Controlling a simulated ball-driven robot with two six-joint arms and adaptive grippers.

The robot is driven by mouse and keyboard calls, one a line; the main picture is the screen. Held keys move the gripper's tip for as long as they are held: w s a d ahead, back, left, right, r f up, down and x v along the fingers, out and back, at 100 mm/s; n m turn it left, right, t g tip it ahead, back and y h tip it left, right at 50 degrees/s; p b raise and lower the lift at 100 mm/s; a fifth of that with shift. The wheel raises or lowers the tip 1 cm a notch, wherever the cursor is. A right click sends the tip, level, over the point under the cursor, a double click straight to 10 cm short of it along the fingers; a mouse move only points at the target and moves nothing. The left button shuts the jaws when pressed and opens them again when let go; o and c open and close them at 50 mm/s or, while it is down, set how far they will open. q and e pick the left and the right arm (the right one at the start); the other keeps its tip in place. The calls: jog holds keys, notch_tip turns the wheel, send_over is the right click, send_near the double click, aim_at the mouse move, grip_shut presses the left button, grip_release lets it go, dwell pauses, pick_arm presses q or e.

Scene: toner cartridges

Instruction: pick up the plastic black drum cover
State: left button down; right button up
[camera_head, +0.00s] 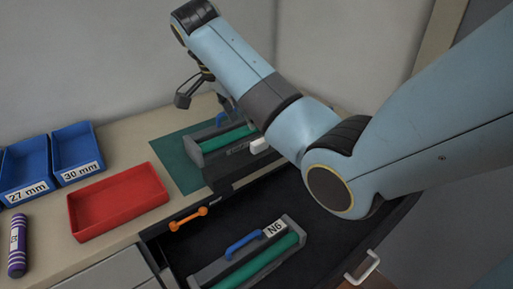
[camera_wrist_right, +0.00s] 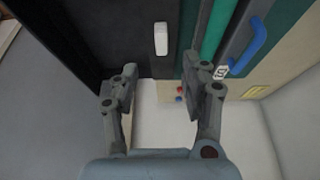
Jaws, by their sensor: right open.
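The black drum cover (camera_head: 222,172) sits at the front edge of the green mat, partly behind my right arm, with a white handle (camera_head: 259,145) on top. In the right wrist view the dark cover (camera_wrist_right: 141,45) and its white handle (camera_wrist_right: 161,38) lie beyond the fingers. A grey toner cartridge with a green drum (camera_head: 226,138) and blue handle is beside it; its green drum (camera_wrist_right: 217,28) shows in the wrist view too. My right gripper (camera_head: 187,95) is open and empty, above the back of the bench; its fingers (camera_wrist_right: 165,82) are spread apart. My left gripper is not in view.
An open black drawer holds another cartridge labelled N6 (camera_head: 262,258). An orange tool (camera_head: 188,218) lies near the drawer's left side. A red tray (camera_head: 117,201), blue bins (camera_head: 76,151) and a purple tube (camera_head: 17,246) are on the left. A wall stands behind the bench.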

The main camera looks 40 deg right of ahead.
aim_at(259, 141)
jog(key=b+x, duration=0.2)
jog(key=x, duration=0.2)
jog(key=shift+f, duration=0.2)
jog(key=shift+d+f, duration=0.15)
jog(key=shift+f, duration=0.15)
jog(key=shift+d+f, duration=0.25)
jog(key=shift+d, duration=0.05)
jog(key=x, duration=0.2)
jog(key=p+x, duration=0.1)
jog(key=shift+d+f, duration=0.25)
jog(key=shift+d, duration=0.15)
jog(key=shift+d+f, duration=0.1)
jog(key=shift+f, duration=0.2)
jog(key=shift+c, duration=0.5)
jog(key=c, duration=0.4)
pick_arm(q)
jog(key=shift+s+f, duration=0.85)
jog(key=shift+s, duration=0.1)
pick_arm(e)
grip_shut()
